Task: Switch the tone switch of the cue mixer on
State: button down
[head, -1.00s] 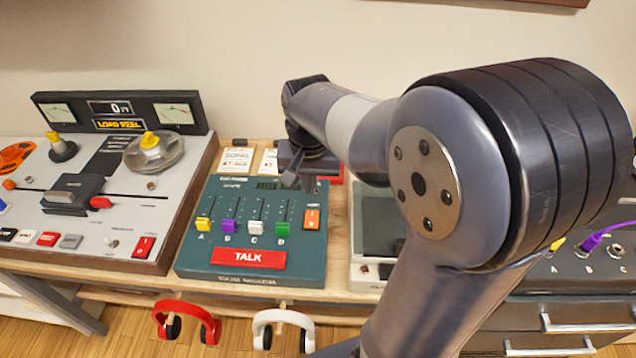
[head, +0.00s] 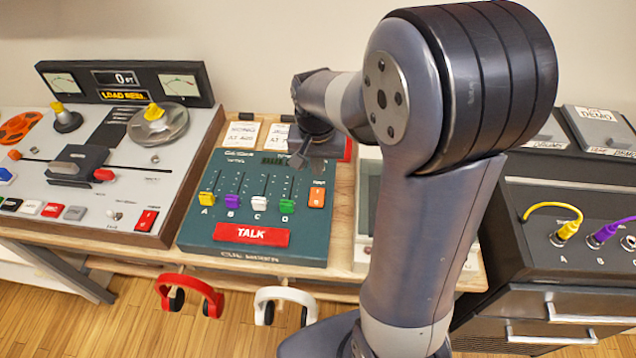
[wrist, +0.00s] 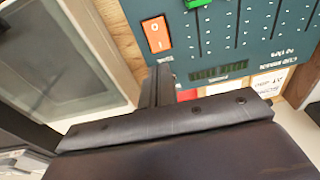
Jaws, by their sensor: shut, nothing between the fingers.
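The cue mixer (head: 200,240) is a dark teal panel on the wooden bench in the head view. It has yellow, purple, white and green sliders and a red TALK bar (head: 251,234). The tone switch (head: 317,197) is an orange rocker at its right side, right of the green slider. It also shows in the wrist view (wrist: 157,34), marked 0 and 1. My gripper (head: 297,161) is shut and empty, above the mixer's upper right part, apart from the switch. In the wrist view my fingers (wrist: 158,82) point toward the switch's lower edge.
A tape machine (head: 100,165) stands left of the mixer. A pale framed device (head: 368,190) is close on its right, partly hidden by my arm. Red headphones (head: 188,294) and white headphones (head: 284,303) hang below the bench edge. Paper cards (head: 240,134) lie behind the mixer.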

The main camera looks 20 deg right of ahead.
aim_at(318, 191)
jog(key=f, duration=0.5)
jog(key=w+f, duration=0.1)
jog(key=f, duration=0.1)
jog(key=shift+d+f, duration=0.15)
jog(key=shift+f, duration=0.25)
jog(key=shift+f+b, duration=0.25)
jog(key=shift+b, duration=0.05)
jog(key=shift+s, duration=0.15)
jog(key=shift+s+a+r, duration=0.25)
jog(key=shift+s, duration=0.3)
jog(key=shift+r, duration=0.15)
